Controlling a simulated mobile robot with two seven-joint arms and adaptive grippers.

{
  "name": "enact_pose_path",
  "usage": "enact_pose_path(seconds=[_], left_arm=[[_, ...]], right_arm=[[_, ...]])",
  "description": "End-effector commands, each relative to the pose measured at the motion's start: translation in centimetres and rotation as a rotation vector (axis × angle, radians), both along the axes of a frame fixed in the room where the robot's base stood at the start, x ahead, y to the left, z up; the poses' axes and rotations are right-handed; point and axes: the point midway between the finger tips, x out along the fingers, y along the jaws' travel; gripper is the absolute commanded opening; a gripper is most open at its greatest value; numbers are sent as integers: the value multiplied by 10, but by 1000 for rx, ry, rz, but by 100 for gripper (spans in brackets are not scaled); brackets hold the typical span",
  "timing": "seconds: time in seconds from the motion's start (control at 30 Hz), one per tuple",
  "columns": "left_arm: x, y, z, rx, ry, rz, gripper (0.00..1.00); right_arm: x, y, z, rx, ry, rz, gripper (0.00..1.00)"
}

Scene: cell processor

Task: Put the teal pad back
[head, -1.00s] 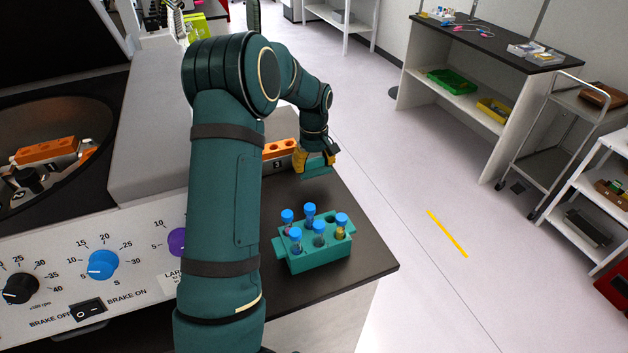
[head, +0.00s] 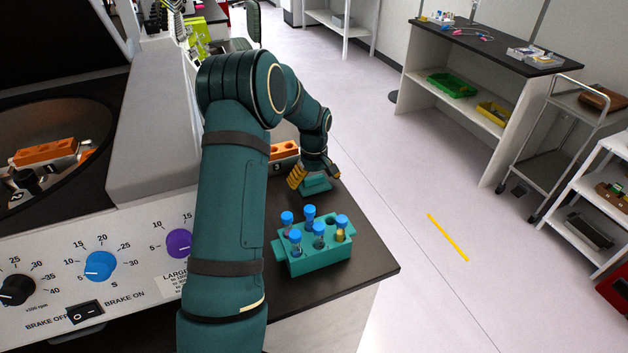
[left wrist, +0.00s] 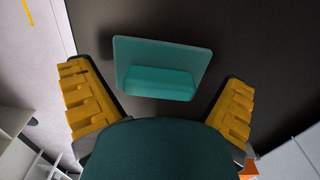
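The teal pad (head: 316,185) lies on the dark bench top behind the tube rack in the head view. In the left wrist view the pad (left wrist: 163,62) shows as a flat plate with a raised block on it. My left gripper (head: 315,178) is open above the pad, its yellow fingers (left wrist: 160,103) spread wide on either side. The fingers do not touch the pad in the wrist view. My right gripper is not in view.
A teal rack (head: 318,260) with several blue-capped tubes stands near the bench's front corner. An orange-topped holder (head: 284,151) is beside my left wrist. The centrifuge (head: 45,125) stands open at left. Bare bench top (head: 368,264) lies right of the rack.

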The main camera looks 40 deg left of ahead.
Motion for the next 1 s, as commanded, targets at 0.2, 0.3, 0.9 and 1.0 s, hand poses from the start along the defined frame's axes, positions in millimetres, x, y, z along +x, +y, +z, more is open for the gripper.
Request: enact_pose_path(seconds=[0.2,0.3,0.9,1.0], left_arm=[[0,0,1,0,0,0,99],[0,0,6,0,-1,0,99],[0,0,110,1,-3,1,99],[0,0,119,0,-1,0,99]], right_arm=[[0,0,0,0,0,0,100],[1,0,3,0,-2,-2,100],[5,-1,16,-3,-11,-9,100],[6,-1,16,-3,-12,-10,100]])
